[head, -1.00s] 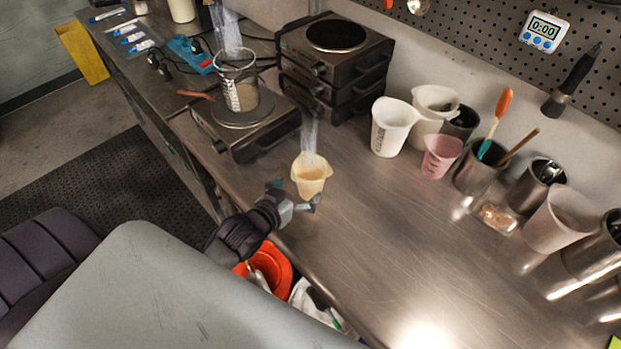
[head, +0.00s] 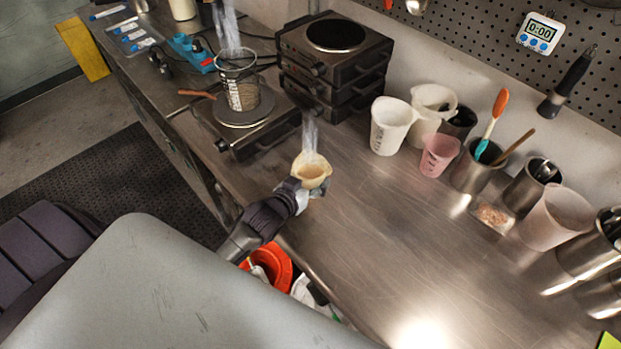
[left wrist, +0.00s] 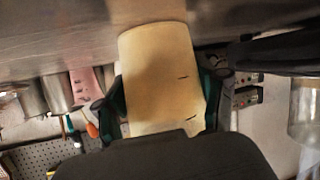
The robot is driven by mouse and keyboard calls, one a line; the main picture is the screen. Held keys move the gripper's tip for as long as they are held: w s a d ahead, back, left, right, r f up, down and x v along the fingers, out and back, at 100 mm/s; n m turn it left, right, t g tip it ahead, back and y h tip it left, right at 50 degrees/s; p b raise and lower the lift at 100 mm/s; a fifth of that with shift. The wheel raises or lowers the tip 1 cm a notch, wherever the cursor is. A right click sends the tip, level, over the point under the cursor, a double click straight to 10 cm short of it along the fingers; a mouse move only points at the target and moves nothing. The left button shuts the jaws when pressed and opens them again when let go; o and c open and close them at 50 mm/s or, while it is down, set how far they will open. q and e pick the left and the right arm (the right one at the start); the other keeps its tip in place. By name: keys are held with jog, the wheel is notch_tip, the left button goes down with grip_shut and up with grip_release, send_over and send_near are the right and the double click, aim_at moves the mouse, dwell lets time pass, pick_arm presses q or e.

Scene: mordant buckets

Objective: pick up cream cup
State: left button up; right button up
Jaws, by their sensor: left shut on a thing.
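The cream cup (head: 311,167) is near the front edge of the steel bench, with pale steam rising above it. My left gripper (head: 298,191) is at the cup's near side, with its fingers around it. In the left wrist view the cup (left wrist: 160,75) fills the middle, and the fingers of my left gripper (left wrist: 163,100) press on both its sides. The gripper is shut on the cup. In the head view the cup's lower part is partly hidden by the gripper. I cannot tell whether its base touches the bench. My right gripper is not in view.
A hot plate (head: 240,125) with a steaming beaker (head: 238,90) stands to the left. White cups, a pink cup (head: 438,155) and metal containers line the back right. Stacked burners (head: 335,60) stand behind. The bench middle (head: 400,235) is clear. An orange bucket (head: 272,268) is below the edge.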

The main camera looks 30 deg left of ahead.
pick_arm(q)
jog(key=c, duration=0.5)
jog(key=shift+o, duration=0.2)
jog(key=shift+r, duration=0.15)
